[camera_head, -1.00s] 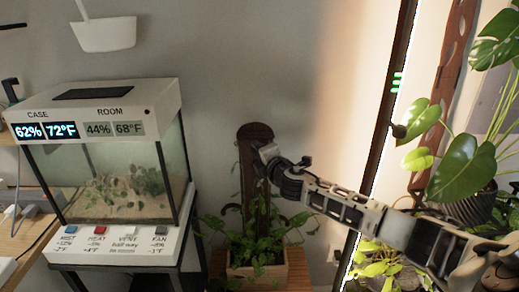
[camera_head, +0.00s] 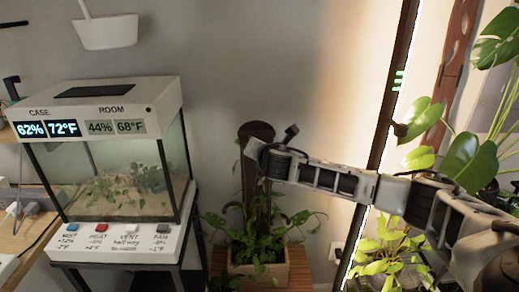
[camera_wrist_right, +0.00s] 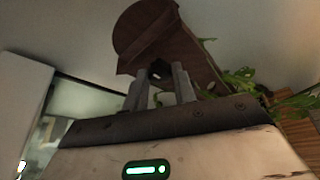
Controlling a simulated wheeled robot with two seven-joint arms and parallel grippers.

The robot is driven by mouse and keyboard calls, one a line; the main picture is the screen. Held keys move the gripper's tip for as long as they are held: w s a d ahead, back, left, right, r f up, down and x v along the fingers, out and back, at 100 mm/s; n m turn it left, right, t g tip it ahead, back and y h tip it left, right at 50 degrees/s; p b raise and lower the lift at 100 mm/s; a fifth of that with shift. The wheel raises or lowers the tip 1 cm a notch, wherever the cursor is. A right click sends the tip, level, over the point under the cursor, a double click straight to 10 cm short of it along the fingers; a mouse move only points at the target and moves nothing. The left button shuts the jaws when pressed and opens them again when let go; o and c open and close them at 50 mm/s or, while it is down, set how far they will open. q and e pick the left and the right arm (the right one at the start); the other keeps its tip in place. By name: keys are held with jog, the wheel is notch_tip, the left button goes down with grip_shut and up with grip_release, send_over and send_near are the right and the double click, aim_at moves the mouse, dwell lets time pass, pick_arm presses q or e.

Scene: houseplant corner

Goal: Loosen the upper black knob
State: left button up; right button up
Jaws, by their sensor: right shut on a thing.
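A dark brown board with a rounded top (camera_head: 257,131) stands upright in a wooden planter (camera_head: 258,273) with a leafy plant, in the middle of the head view. My right gripper (camera_head: 254,152) reaches it from the right, just below its top. In the right wrist view the board (camera_wrist_right: 146,30) rises above my right gripper (camera_wrist_right: 166,78). Its two grey fingers are shut on a small dark thing, the upper black knob (camera_wrist_right: 160,72), at the board's face. The knob is mostly hidden by the fingers, and hidden in the head view. My left gripper is out of view.
A glass terrarium (camera_head: 115,165) with displays and buttons stands at the left. A dark upright post with a light strip (camera_head: 389,110) and large-leaved plants (camera_head: 463,160) stand at the right, close to my right arm.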

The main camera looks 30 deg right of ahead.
dwell(0.4)
jog(key=o, duration=1)
jog(key=b+v, duration=0.1)
jog(key=v, duration=1.5)
jog(key=shift+w+a, duration=0.15)
jog(key=shift+a, duration=0.05)
